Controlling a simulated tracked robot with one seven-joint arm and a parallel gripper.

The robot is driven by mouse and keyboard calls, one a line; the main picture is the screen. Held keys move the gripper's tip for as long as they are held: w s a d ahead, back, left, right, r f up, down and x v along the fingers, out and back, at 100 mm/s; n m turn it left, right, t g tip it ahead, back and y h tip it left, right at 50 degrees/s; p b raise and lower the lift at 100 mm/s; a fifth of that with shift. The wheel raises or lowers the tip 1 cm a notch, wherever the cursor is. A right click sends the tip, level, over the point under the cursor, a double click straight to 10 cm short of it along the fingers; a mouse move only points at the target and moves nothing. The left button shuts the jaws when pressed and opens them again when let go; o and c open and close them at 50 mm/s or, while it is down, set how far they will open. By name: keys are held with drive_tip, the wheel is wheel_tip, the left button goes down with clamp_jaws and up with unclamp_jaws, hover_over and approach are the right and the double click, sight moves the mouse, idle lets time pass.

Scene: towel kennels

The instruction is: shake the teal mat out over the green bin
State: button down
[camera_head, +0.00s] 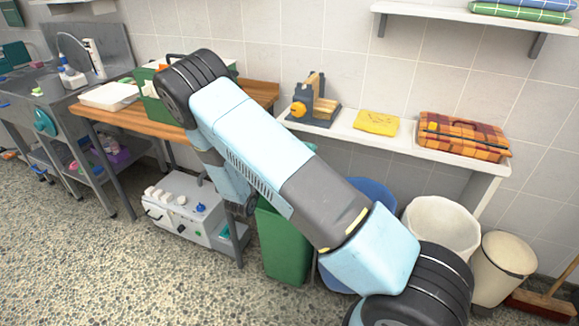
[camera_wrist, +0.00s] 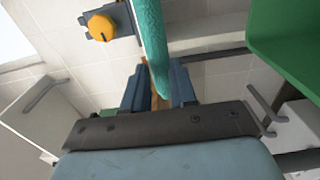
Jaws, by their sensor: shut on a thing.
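The teal mat (camera_wrist: 152,40) shows in the wrist view as a narrow edge-on strip, hanging between the fingers of my gripper (camera_wrist: 157,85). My gripper is shut on it. In the head view my arm hides the gripper and most or all of the mat. The tall green bin (camera_head: 285,240) stands on the floor behind my arm, partly covered by it. A green wall or rim (camera_wrist: 290,40), likely the bin's, shows at the upper right of the wrist view, beside and apart from the mat.
A blue bin (camera_head: 372,190) and a white bin (camera_head: 441,225) stand right of the green bin. A shelf above holds an orange-knobbed device (camera_head: 316,103), a yellow cloth (camera_head: 377,122) and a plaid case (camera_head: 463,136). A wooden table (camera_head: 130,117) stands left. The front-left floor is open.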

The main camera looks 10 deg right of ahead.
wheel_tip(320, 180, down, 6)
drive_tip(key=shift+f, duration=0.25)
idle(0.5)
idle(2.3)
drive_tip(key=shift+d, duration=0.1)
